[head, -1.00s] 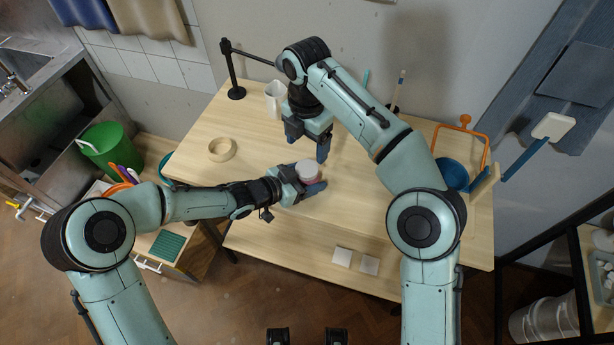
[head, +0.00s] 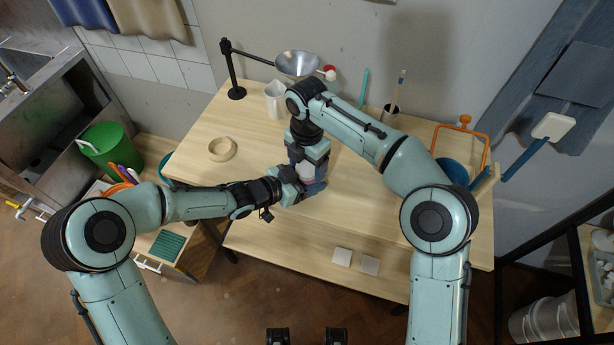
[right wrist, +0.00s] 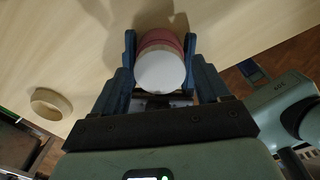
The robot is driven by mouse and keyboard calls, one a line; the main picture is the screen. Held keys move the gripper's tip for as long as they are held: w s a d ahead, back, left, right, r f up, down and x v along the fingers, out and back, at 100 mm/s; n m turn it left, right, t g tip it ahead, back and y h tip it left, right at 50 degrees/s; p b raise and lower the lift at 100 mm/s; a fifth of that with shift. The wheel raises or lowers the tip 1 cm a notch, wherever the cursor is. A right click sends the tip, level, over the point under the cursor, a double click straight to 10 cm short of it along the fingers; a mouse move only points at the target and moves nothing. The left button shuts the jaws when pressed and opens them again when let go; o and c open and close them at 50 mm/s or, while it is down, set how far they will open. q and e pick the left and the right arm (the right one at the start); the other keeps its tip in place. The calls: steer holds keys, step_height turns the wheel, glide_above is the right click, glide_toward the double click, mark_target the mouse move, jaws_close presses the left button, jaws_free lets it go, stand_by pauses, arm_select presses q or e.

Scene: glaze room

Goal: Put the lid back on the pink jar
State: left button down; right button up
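The pink jar (head: 308,181) is held upright off the table by my left gripper (head: 303,190), whose fingers reach around its lower part. In the right wrist view the jar (right wrist: 160,40) shows as pink bands behind a round white lid (right wrist: 160,72). The lid sits on top of the jar; whether it is fully seated I cannot tell. My right gripper (head: 308,168) points down over the jar. In the right wrist view its two blue fingers (right wrist: 160,50) lie close against both sides of the lid, with no clear gap.
A tape roll (head: 222,149) lies left on the table. At the back stand a white pitcher (head: 273,98), a metal funnel (head: 298,64) on a stand and a dark cup (head: 391,110). A blue bowl (head: 453,172) is right. Two white tiles (head: 342,257) lie near the front.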

steer(key=c, duration=0.8)
steer(key=m, duration=0.4)
steer(key=shift+c, duration=0.2)
steer(key=m, duration=0.5)
steer(key=shift+m, duration=0.3)
steer(key=o, duration=1.2)
steer(key=shift+c, duration=0.2)
